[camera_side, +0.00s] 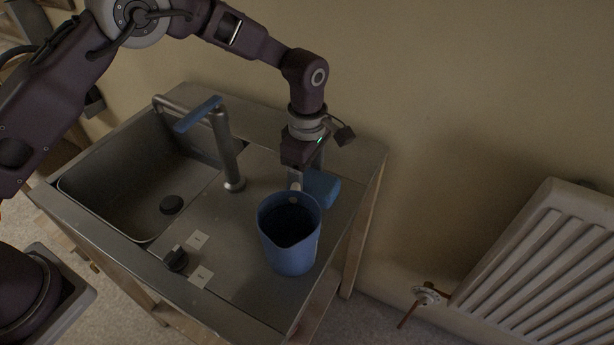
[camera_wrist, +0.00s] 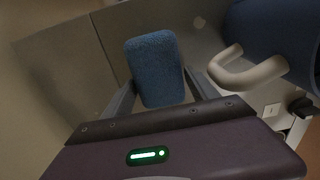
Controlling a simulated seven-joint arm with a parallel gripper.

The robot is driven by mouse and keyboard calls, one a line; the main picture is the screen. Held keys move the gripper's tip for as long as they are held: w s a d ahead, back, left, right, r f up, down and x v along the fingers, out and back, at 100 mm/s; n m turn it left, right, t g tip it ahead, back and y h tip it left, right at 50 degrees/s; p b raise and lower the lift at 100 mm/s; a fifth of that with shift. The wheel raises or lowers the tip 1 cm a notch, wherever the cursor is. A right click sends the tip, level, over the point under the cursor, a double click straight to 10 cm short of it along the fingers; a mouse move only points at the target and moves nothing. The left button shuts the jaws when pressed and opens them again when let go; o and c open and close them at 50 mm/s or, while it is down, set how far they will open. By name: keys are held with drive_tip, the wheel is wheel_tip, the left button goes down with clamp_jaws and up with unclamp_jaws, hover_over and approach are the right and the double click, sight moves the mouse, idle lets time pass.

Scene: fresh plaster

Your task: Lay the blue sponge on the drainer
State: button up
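The blue sponge (camera_wrist: 156,70) sits between the two fingers of my gripper (camera_wrist: 160,92) in the wrist view, with a finger against each side. In the side view the sponge (camera_side: 321,187) is just below my gripper (camera_side: 308,172), behind and right of the blue jug. I cannot tell whether its lower end touches the steel. The drainer appears to be the flat steel top (camera_side: 236,268) right of the sink basin; no separate rack shows.
The blue jug (camera_side: 290,250) stands on the steel close to the sponge; its pale handle (camera_wrist: 250,76) is near my right finger in the wrist view. A tap (camera_side: 226,150) with a blue lever, a knob (camera_side: 176,260) and two white cards (camera_side: 198,240) are left.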

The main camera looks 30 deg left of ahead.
sight(307, 176)
wheel_tip(307, 176, up, 12)
drive_tip(key=shift+r, duration=0.15)
idle(0.3)
drive_tip(key=s+a+r+m+t, duration=0.3)
drive_tip(key=s+a+r+m, duration=0.6)
drive_tip(key=s+a+r, duration=0.45)
drive_tip(key=s+a+f+m+t, duration=0.1)
drive_tip(key=s+m, duration=0.3)
drive_tip(key=s, duration=0.4)
drive_tip(key=s+a+m+t, duration=0.1)
drive_tip(key=s+a+m, duration=0.1)
drive_tip(key=s+m, duration=0.3)
drive_tip(key=s, duration=0.4)
drive_tip(key=shift+a+f+t, duration=0.3)
drive_tip(key=shift+a+f, duration=0.1)
